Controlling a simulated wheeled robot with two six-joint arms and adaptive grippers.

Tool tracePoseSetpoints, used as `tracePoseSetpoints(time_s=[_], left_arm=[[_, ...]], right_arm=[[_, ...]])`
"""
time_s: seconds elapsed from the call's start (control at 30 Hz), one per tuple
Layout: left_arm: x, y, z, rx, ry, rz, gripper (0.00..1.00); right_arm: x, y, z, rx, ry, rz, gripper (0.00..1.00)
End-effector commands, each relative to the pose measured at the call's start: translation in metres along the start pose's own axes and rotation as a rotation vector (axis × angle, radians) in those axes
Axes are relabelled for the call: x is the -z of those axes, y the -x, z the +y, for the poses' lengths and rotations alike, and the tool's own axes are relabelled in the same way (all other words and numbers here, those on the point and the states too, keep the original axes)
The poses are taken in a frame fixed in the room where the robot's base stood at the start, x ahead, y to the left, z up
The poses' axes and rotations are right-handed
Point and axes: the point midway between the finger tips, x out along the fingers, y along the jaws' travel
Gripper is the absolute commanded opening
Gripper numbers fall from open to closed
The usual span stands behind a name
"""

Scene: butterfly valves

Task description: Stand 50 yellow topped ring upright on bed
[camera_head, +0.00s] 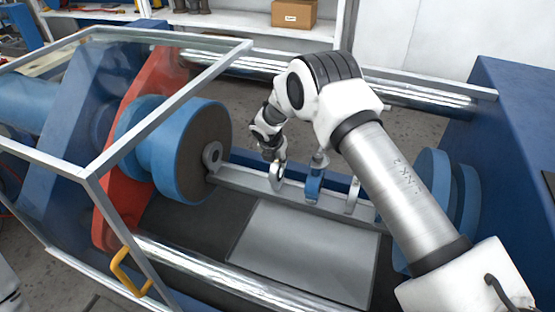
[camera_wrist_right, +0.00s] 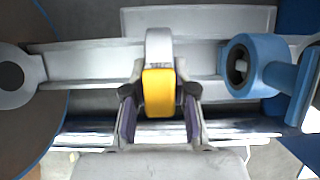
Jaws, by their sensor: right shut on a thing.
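My right gripper (camera_head: 272,160) reaches down over the long grey rail of the machine bed (camera_head: 235,181). In the right wrist view my right gripper (camera_wrist_right: 160,108) has its fingers on both sides of the yellow topped ring (camera_wrist_right: 159,93) and is shut on it. The ring is silver with a yellow top face. In the head view the silver ring (camera_head: 278,176) looks upright at the rail; whether its foot touches is unclear. My left gripper is not in view.
A blue valve ring (camera_head: 314,184) stands close right of the held ring, with a silver ring (camera_head: 353,194) beyond. A big blue cylinder (camera_head: 188,150) is at left. A clear guard frame (camera_head: 130,150) covers the left. A bare grey plate (camera_head: 305,250) lies in front.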

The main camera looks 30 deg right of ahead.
Motion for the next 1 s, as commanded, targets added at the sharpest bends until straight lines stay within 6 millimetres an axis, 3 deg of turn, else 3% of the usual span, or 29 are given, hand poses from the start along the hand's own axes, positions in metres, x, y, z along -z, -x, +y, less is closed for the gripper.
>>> tracePoseSetpoints(time_s=[1.0], left_arm=[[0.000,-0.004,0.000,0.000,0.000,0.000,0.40]], right_arm=[[0.004,-0.011,0.001,-0.001,0.000,-0.001,0.00]])
